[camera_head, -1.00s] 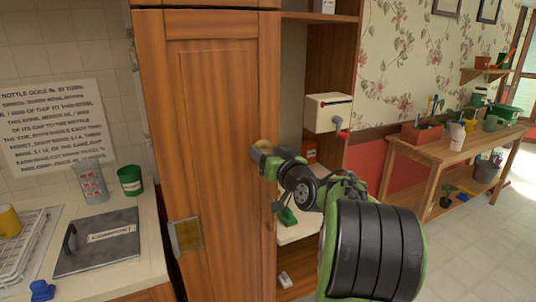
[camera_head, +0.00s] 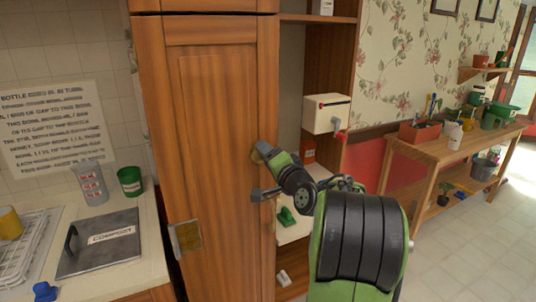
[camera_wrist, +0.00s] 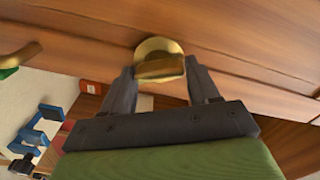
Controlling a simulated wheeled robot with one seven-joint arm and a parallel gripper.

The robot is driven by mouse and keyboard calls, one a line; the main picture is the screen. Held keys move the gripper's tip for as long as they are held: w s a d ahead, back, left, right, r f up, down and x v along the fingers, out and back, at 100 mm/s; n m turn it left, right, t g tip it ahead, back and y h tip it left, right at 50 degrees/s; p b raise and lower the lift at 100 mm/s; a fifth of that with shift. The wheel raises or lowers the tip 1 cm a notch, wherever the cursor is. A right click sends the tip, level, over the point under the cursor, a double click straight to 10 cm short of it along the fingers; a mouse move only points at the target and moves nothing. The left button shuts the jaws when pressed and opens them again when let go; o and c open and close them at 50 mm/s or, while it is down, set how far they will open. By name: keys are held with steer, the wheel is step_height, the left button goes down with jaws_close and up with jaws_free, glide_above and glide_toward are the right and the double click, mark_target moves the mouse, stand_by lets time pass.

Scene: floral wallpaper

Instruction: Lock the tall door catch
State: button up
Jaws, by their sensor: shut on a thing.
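The tall wooden door (camera_head: 222,130) stands upright in the middle of the head view and looks closed. Its round brass catch (camera_wrist: 158,52) has a raised thumb-piece and sits near the door's right edge; in the head view only a bit of brass (camera_head: 259,155) shows beside my gripper. My gripper (camera_wrist: 158,78) has one finger on each side of the catch's thumb-piece and is shut on it. In the head view my gripper (camera_head: 266,152) is against the door's edge, its fingertips mostly hidden. Whether the catch is locked I cannot tell.
Open shelves with a white box (camera_head: 327,113) stand just right of the door. A counter with a compost lid (camera_head: 100,242) is at the left, a wooden bench (camera_head: 450,150) at the right.

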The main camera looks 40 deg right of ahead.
steer(key=m+p, duration=0.2)
steer(key=m, duration=0.3)
steer(key=shift+f+m, duration=0.1)
steer(key=shift+m, duration=0.2)
steer(key=shift+c, duration=0.3)
steer(key=o, duration=1)
steer(key=b+v, duration=0.2)
steer(key=v, duration=1.4)
steer(key=shift+w+b, duration=0.1)
steer(key=shift+b, duration=0.3)
